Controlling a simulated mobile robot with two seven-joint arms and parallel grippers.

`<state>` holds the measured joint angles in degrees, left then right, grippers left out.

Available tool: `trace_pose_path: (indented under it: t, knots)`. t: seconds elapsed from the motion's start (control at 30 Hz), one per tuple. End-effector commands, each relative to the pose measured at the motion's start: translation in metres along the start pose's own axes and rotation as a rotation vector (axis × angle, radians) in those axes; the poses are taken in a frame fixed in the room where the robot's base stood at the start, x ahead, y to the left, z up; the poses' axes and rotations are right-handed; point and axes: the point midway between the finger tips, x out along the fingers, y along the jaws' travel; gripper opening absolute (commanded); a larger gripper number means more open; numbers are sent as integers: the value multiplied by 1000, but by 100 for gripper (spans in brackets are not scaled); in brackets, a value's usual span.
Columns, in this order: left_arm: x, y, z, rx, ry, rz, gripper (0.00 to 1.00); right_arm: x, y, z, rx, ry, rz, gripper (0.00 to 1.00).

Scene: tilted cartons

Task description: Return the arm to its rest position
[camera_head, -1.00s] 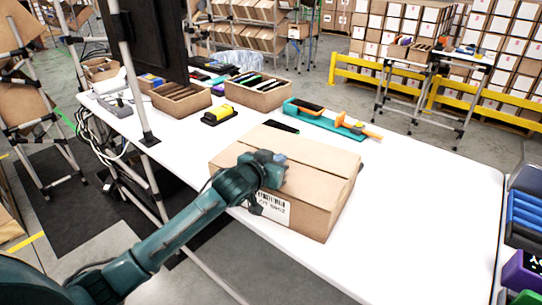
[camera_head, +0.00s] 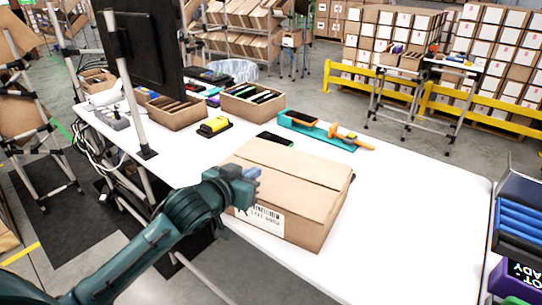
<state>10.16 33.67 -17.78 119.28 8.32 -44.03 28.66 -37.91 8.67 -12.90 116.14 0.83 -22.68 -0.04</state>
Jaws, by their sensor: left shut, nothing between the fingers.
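My left arm comes in from the lower left, and its gripper (camera_head: 254,181) is in front of the left part of the carton, in line with the camera. The gripper is shut with nothing between its fingers. Whether it touches the carton is hard to tell. The closed brown carton (camera_head: 290,170) sits on the white table with a barcode label on its near side, partly hidden by the gripper. My right gripper is out of view.
The white table (camera_head: 420,215) is clear to the right of the carton. Behind the carton are a teal tray (camera_head: 313,131) with an orange-handled tool, a yellow-and-black device (camera_head: 214,127) and open boxes (camera_head: 254,98). A monitor (camera_head: 145,50) stands at the left. Blue-and-purple bins (camera_head: 520,215) stand at the right edge.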

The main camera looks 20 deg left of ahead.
Motion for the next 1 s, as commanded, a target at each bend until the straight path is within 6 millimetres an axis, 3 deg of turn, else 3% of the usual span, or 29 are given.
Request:
trace_pose_path:
  t: [0.17, 0.27, 0.37, 0.5, 0.6, 0.7, 0.83, 1.0]
  knots:
    - [-2, 4, 10, -2, -12, 6, 0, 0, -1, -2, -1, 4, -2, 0]
    - [-6, 16, 44, -6, -50, 26, 0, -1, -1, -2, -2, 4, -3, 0]
    - [-18, 36, 100, -12, -110, 53, 0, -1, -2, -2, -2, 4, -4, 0]
    - [-54, 69, 185, -17, -202, 82, 0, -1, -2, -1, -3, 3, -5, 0]
    - [-85, 88, 234, -16, -260, 88, 0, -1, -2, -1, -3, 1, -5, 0]
    - [-114, 104, 268, -12, -307, 88, 0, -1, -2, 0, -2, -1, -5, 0]
    - [-138, 114, 293, -6, -344, 85, 0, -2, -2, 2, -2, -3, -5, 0]
    - [-145, 117, 299, -2, -353, 84, 0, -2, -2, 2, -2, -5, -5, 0]
